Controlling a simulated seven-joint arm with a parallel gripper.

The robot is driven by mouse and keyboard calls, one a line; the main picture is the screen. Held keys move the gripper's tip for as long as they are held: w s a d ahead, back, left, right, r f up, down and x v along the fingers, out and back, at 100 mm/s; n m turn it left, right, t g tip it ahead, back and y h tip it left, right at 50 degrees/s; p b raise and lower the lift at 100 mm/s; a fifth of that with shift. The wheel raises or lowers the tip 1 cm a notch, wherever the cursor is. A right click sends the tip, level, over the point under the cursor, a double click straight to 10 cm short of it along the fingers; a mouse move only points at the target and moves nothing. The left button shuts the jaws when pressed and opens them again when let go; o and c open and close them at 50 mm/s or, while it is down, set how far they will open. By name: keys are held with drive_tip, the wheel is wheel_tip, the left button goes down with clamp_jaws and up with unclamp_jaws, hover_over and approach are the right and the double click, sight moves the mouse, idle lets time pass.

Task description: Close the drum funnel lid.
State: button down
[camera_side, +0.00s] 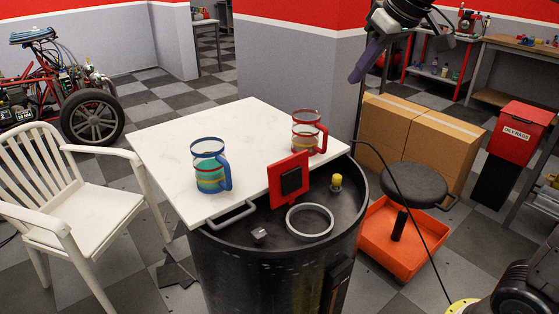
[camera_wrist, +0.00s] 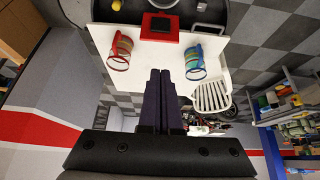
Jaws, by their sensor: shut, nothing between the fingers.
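A black drum (camera_side: 260,275) stands in the middle of the side view. On its top are a grey ring (camera_side: 310,222) and a red square panel (camera_side: 288,180) with a black pad, standing upright behind the ring. The panel looks like the funnel lid, raised. It also shows in the wrist view (camera_wrist: 160,34), at the top. My gripper (camera_side: 358,78) is high above and behind the drum in the side view, apart from everything. Its dark purple fingers (camera_wrist: 160,72) are together and empty.
A white tabletop (camera_side: 190,140) adjoins the drum, bearing a blue-framed mug (camera_side: 210,168) and a red-framed mug (camera_side: 308,133). A yellow cap (camera_side: 336,182) stands on the drum. A white chair (camera_side: 80,195), boxes (camera_side: 420,140) and a dark stool (camera_side: 412,183) stand around.

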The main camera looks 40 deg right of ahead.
drive_tip(key=w, duration=0.8)
drive_tip(key=g, duration=0.1)
hover_over(286, 178)
drive_tip(key=s+d, duration=0.2)
wheel_tip(286, 178, down, 6)
drive_tip(key=w+f, duration=0.3)
drive_tip(key=f, duration=0.5)
drive_tip(key=w+f+g, duration=0.1)
drive_tip(key=w+f, duration=0.3)
drive_tip(key=f, duration=0.5)
drive_tip(key=w+f+g, duration=0.1)
drive_tip(key=w+f, duration=0.3)
drive_tip(key=f, duration=0.5)
drive_tip(key=shift+w+a, duration=0.1)
drive_tip(key=shift+s+r, duration=0.1)
drive_tip(key=shift+s, duration=0.15)
drive_tip(key=shift+s+r, duration=0.15)
drive_tip(key=shift+s, duration=1.55)
drive_tip(key=shift+s, duration=0.1)
